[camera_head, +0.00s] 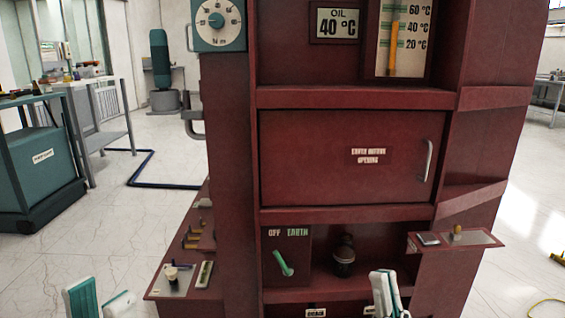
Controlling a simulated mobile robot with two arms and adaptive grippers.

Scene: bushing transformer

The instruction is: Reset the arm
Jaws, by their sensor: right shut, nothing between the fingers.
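My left gripper (100,299) is at the bottom left edge of the head view, over the floor. Its two white and teal fingertips stand apart with nothing seen between them. My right gripper (385,291) is at the bottom, right of centre, in front of the lower part of the dark red cabinet (229,170). Its fingers are together and hold nothing. Most of both arms is out of view below the frame.
The cabinet has a closed door (310,165) with a handle, a green OFF/EARTH lever (283,263) and a dark round knob (344,256). Side shelves jut out left (178,283) and right (470,239). A teal cart (40,180) stands left.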

